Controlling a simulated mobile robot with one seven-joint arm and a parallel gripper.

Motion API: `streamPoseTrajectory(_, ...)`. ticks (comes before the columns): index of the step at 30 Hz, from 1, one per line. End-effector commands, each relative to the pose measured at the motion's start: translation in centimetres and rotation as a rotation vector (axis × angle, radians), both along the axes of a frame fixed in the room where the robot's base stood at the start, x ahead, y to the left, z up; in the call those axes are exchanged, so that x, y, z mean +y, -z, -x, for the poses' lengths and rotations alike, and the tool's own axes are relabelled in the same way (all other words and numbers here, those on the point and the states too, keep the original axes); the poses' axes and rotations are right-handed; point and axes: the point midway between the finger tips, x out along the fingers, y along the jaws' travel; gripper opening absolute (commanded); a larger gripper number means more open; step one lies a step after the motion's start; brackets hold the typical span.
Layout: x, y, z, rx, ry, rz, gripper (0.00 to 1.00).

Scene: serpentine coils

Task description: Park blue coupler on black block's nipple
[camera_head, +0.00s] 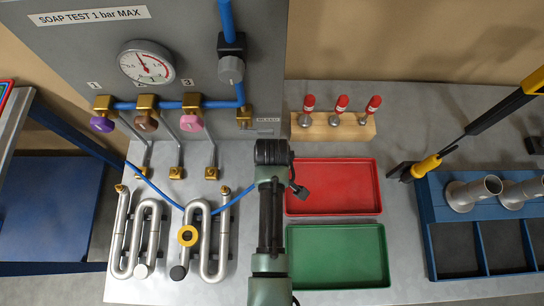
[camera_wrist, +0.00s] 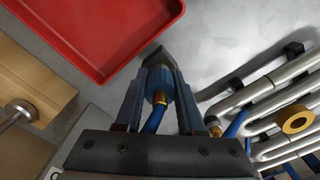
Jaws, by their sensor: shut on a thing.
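In the wrist view my gripper (camera_wrist: 158,75) is shut on the blue coupler (camera_wrist: 160,84). The coupler has a brass collar, and a blue hose trails from it back between the fingers. A dark angular piece (camera_wrist: 156,58) shows at the fingertips; I cannot tell whether it is the black block or part of the fingers. No nipple on it can be made out. In the head view my arm hides the coupler. A small dark piece (camera_head: 299,191) shows beside the arm, at the red tray's left edge. The blue hose (camera_head: 160,190) runs from the panel toward my arm.
The red tray (camera_head: 290,205) and green tray (camera_head: 294,284) lie right of my arm. Metal coils (camera_head: 222,245) with a yellow ring (camera_head: 188,227) are left. A wooden rack (camera_head: 354,133) holds red-topped pieces behind. The gauge panel (camera_head: 200,60) stands at the back left.

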Motion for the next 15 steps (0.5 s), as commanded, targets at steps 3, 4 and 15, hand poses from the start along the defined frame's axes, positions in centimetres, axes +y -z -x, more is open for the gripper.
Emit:
streamPoseTrajectory(3,-0.01,0.29,0.2,0.005,0.0,-0.001,0.53)
streamPoseTrajectory(4,-0.01,0.28,0.2,0.004,0.0,0.0,0.58)
streamPoseTrajectory(15,-0.01,0.17,0.16,0.004,0.0,-0.001,0.73)
